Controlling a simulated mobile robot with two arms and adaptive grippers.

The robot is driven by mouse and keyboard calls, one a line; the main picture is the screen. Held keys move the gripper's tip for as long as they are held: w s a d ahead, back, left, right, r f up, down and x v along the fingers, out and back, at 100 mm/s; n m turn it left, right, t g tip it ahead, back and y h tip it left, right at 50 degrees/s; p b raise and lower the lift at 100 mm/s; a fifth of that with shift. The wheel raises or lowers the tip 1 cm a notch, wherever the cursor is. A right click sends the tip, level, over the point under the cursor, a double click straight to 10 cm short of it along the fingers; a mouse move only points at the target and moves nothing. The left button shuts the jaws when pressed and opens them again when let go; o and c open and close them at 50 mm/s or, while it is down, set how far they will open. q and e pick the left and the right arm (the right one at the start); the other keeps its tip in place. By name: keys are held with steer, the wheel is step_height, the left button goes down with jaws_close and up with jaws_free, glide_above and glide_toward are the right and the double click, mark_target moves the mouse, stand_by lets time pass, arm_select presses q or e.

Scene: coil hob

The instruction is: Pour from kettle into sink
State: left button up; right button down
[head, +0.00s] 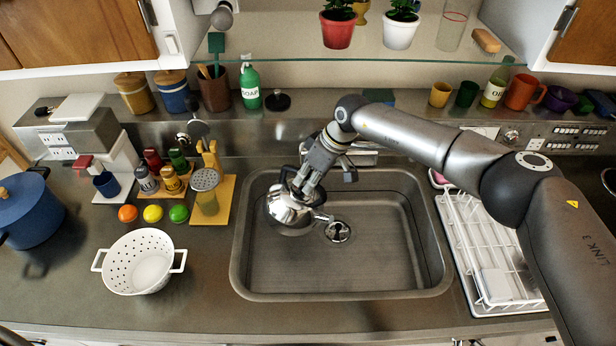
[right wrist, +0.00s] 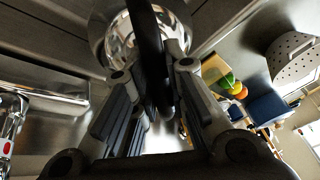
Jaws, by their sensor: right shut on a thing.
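The shiny metal kettle (head: 288,212) hangs over the left part of the sink (head: 385,292), with its spout towards the drain. It looks tilted. My right gripper (head: 300,187) is shut on the kettle's dark handle, above the kettle body. In the right wrist view the dark handle (right wrist: 146,45) runs between the fingers of the gripper (right wrist: 155,95), with the round kettle body (right wrist: 105,35) behind it. Whether any liquid is flowing out cannot be told. My left gripper is not in view.
A white colander (head: 140,262) stands on the counter left of the sink. A white dish rack (head: 480,250) is at the right. The faucet (head: 350,160) is behind the sink.

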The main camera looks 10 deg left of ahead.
mark_target(323, 190)
steer(key=shift+w+d+r+p, duration=0.1)
steer(key=shift+d+r+p, duration=0.05)
steer(key=shift+p, duration=0.25)
steer(key=shift+s+d+t+y+p, duration=0.4)
steer(key=shift+s+d+y+p, duration=0.25)
steer(key=shift+p, duration=0.4)
steer(key=shift+d+f, duration=0.2)
steer(key=shift+d, duration=0.2)
steer(key=shift+s+d+y, duration=0.35)
steer(key=shift+d+y, duration=0.1)
steer(key=shift+d, duration=0.15)
steer(key=shift+s+d+f+t, duration=0.1)
steer(key=shift+d+f+t, duration=0.05)
steer(key=shift+d+t, duration=0.15)
steer(key=shift+s+d+f+t+y, duration=0.1)
steer(key=shift+s+d+t+y, duration=0.05)
steer(key=shift+s+d+y, duration=0.3)
steer(key=shift+s+d+f+t+y, duration=0.1)
steer(key=shift+s+d+t+y, duration=0.1)
steer(key=shift+d+y, duration=0.35)
steer(key=shift+d+r, duration=0.1)
steer(key=shift+r, duration=0.05)
steer(key=shift+d, duration=0.1)
